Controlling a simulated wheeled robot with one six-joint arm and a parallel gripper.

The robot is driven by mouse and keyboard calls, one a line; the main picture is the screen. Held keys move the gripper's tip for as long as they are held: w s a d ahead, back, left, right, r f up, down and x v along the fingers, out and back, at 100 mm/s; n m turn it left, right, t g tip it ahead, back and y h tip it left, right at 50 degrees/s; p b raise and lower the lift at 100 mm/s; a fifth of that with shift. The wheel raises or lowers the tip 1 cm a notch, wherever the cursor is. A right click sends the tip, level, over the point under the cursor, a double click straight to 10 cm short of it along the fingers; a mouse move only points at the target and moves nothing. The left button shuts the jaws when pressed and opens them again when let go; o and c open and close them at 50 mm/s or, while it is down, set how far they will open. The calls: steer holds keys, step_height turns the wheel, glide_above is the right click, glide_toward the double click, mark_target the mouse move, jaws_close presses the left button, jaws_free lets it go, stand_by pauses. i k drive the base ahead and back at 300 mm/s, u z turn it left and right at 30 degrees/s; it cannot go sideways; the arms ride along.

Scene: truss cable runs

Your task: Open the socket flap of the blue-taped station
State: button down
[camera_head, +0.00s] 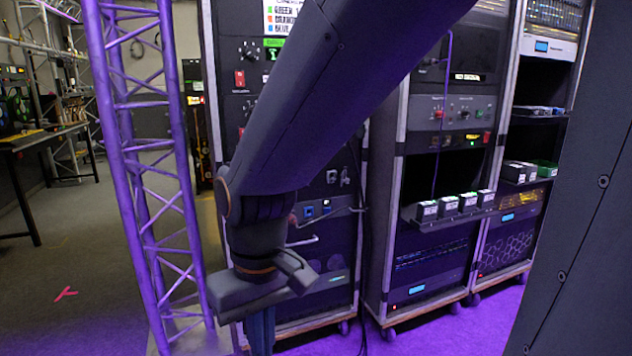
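My gripper (262,332) hangs low in front of the left rack, near the foot of the purple truss, with its fingers pointing down. The fingers look dark blue and run off the bottom edge, so their opening does not show. Small blue parts (309,211) show on the left rack's front, right of my arm; I cannot tell whether they are blue tape or sockets. No socket flap can be made out with certainty. My arm covers much of this rack. A sign (283,17) at the rack's top lists green, a partly legible word and blue.
The purple lattice truss (150,170) stands close left of my gripper. A middle rack (440,285) with small boxes (450,206) on a shelf and a right rack (510,235) stand on casters. A workbench (40,138) is at far left. Grey floor (90,240) lies open there.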

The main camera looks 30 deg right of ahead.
mark_target(342, 175)
steer(key=z, duration=0.65)
steer(key=i, duration=0.8)
steer(key=z, duration=0.8)
